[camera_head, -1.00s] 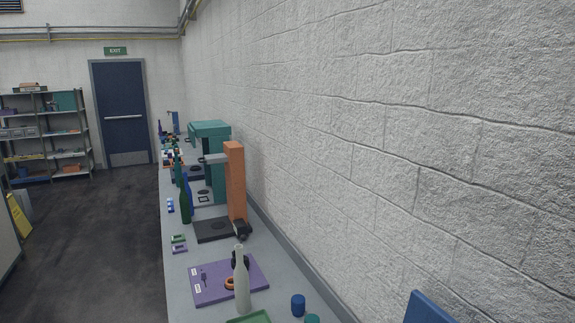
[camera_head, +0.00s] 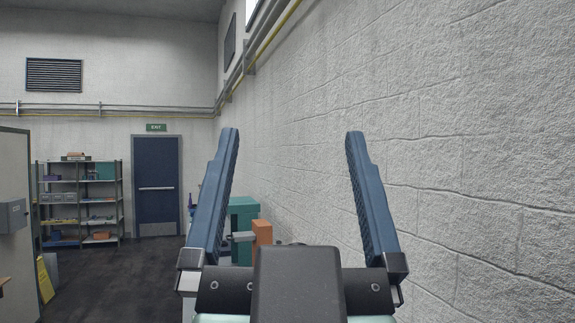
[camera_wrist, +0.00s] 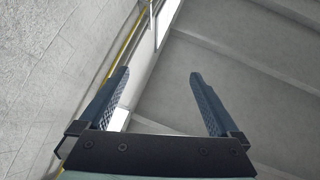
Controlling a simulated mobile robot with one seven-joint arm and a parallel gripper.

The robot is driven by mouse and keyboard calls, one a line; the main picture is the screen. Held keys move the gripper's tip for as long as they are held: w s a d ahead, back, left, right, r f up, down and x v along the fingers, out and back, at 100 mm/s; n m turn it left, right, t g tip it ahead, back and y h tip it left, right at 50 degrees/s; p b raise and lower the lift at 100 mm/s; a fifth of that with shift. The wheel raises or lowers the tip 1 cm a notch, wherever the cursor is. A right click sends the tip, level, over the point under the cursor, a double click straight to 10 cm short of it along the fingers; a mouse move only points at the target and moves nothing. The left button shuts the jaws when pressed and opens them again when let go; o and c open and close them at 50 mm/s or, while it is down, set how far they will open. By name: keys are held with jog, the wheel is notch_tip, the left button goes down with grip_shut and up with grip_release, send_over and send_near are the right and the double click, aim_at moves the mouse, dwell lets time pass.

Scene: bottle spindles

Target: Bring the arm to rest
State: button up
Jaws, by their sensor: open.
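My gripper (camera_head: 289,143) is raised in front of the head camera, with its two blue fingers wide apart, pointing up and with nothing between them. In the wrist view my gripper (camera_wrist: 160,78) is also open and empty, with the ceiling and upper wall behind it. The fingers touch nothing that I can see. My gripper hides most of the bench in the head view.
A white block wall (camera_head: 470,150) runs along the right. An orange column (camera_head: 262,231) and a teal machine (camera_head: 243,212) show behind my gripper. A shelf rack (camera_head: 80,200) and blue door (camera_head: 157,185) stand at the back left. Dark floor (camera_head: 120,270) is open at left.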

jog(key=shift+s+a+r+t, duration=0.15)
jog(key=shift+s+r+t, duration=0.15)
jog(key=shift+s+r, duration=0.2)
jog(key=shift+f+n, duration=0.1)
jog(key=shift+n, duration=0.2)
